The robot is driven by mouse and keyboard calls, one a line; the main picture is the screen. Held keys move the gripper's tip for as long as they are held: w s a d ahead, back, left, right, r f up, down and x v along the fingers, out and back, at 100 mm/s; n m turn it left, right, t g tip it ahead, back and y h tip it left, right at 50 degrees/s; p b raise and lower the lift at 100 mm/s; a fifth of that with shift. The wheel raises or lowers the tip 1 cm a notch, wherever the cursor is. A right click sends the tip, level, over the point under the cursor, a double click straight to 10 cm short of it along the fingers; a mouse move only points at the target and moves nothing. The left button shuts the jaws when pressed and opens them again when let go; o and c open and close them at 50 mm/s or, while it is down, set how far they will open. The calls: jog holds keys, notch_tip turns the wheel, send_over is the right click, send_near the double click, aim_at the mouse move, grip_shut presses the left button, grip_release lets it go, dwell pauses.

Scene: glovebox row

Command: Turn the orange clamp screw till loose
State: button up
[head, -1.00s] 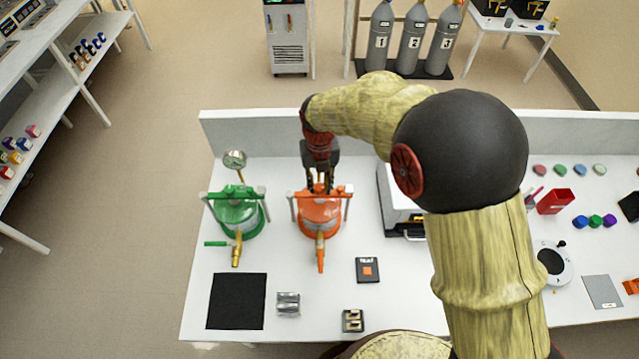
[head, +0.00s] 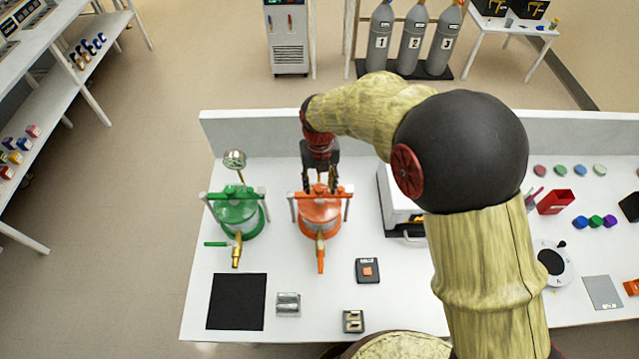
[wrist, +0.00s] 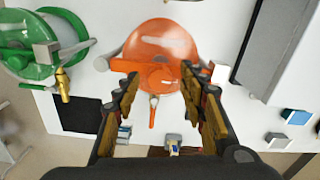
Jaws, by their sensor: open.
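The orange pot (head: 320,221) stands on the white bench with an orange clamp bar across its lid; it also fills the upper middle of the wrist view (wrist: 160,45). The orange clamp screw at the top of the bar is largely hidden by my fingers in the head view, and I cannot make it out clearly in the wrist view. My gripper (head: 320,183) points down over the middle of the bar. In the wrist view my gripper (wrist: 158,85) is open, its fingers apart on either side of the pot's front part, with nothing clearly held between them.
A green pot (head: 237,213) with a gauge (head: 235,160) stands close on the left. A white box-shaped device (head: 400,205) stands close on the right. A black mat (head: 237,301) and small items lie in front. The bench's back panel (head: 255,130) rises behind.

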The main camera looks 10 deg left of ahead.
aim_at(320, 187)
notch_tip(320, 187, up, 12)
dwell(0.5)
